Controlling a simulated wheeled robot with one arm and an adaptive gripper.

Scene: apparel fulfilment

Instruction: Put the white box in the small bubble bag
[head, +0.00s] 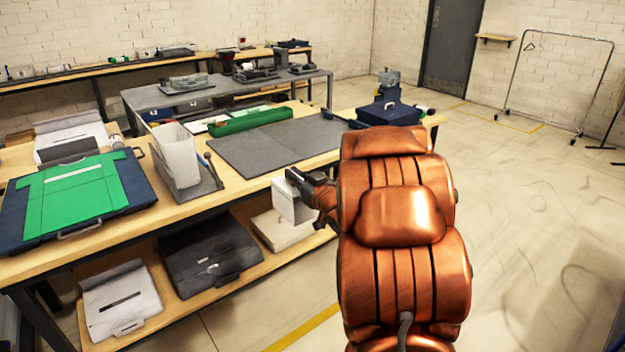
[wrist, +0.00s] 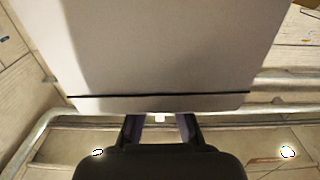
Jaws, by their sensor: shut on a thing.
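The white box (head: 290,204) is at the front edge of the workbench in the head view, held by my gripper (head: 306,186). In the wrist view the box (wrist: 165,50) fills the upper middle, with a dark line across its near edge. The dark fingers of my gripper (wrist: 160,128) meet that edge; their tips are hidden. A whitish, upright, open-topped bag (head: 176,156) stands in a dark holder on the bench, left of the box and apart from it. It looks like the small bubble bag. My arm hides part of the bench's right end.
A grey mat (head: 270,146) lies on the bench, with a green tray (head: 250,119) behind it. A green folded garment on a blue board (head: 72,198) lies at left. A dark blue case (head: 390,112) is at the right end. The lower shelf holds a black case (head: 210,255).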

